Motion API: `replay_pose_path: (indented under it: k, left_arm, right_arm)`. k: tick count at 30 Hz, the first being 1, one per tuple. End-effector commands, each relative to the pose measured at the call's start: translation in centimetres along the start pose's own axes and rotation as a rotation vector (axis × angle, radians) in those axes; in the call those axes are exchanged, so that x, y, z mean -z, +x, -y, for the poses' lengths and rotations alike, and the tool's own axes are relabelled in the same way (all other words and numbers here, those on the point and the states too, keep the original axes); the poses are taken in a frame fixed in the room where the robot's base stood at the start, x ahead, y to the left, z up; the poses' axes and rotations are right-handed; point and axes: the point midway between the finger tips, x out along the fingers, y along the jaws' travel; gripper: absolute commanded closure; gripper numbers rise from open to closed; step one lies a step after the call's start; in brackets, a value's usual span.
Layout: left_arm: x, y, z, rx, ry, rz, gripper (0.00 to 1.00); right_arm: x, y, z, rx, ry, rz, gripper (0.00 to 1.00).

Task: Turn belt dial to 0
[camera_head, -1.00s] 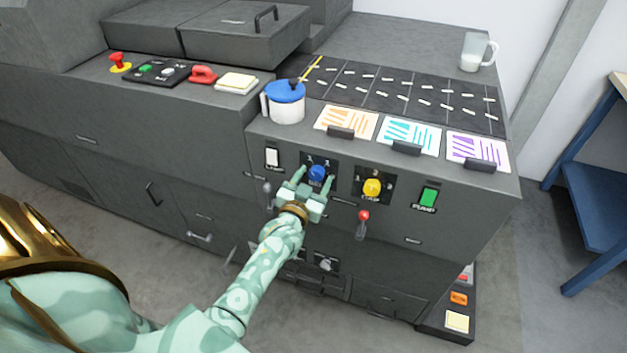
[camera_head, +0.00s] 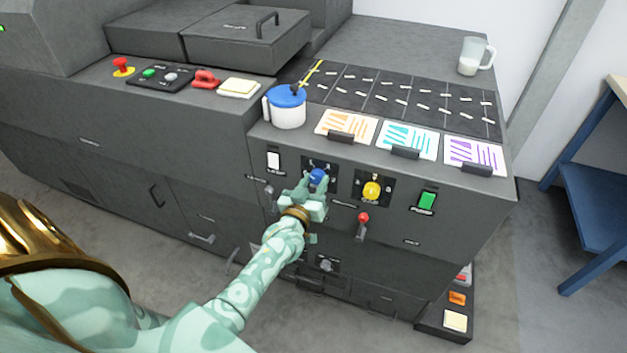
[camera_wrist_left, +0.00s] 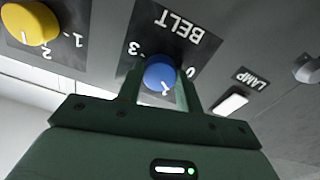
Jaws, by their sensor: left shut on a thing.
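The belt dial (camera_head: 318,175) is a blue round knob on a black plate on the machine's front panel. My left gripper (camera_head: 316,182) is shut on it, one finger on each side. In the left wrist view the blue knob (camera_wrist_left: 160,73) sits between the fingers, beneath the upside-down word BELT. Its white mark points down and slightly right in that view. My right gripper is not in view.
A yellow dial (camera_head: 372,191) and a red-tipped lever (camera_head: 363,219) are to the right. A white lamp switch (camera_head: 273,160) is to the left, a green switch (camera_head: 427,200) further right. A blue-lidded jug (camera_head: 286,108) stands on the ledge above.

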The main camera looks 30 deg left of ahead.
Motion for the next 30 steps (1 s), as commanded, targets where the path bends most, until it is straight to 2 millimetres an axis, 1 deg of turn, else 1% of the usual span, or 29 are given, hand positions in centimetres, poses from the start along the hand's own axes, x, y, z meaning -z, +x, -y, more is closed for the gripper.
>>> replay_pose_path:
  k: [1,6,18,24,30]
  left_arm:
    - [0.2,0.0,-0.1,-0.001,-0.039,0.001,0.87]
    - [0.1,0.0,0.0,0.0,-0.203,-0.002,0.87]
    - [0.0,0.0,0.0,0.002,-0.568,-0.007,0.87]
    - [-0.1,0.0,0.0,0.002,-0.71,-0.009,0.87]
    - [-0.1,0.0,0.0,0.003,-0.806,-0.011,0.87]
  right_arm:
    - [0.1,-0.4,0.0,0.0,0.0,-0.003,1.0]
    - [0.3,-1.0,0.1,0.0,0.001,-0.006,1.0]
    - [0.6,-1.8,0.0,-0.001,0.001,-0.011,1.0]
    - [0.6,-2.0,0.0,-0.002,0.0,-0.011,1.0]
    - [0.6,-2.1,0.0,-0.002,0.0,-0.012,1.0]
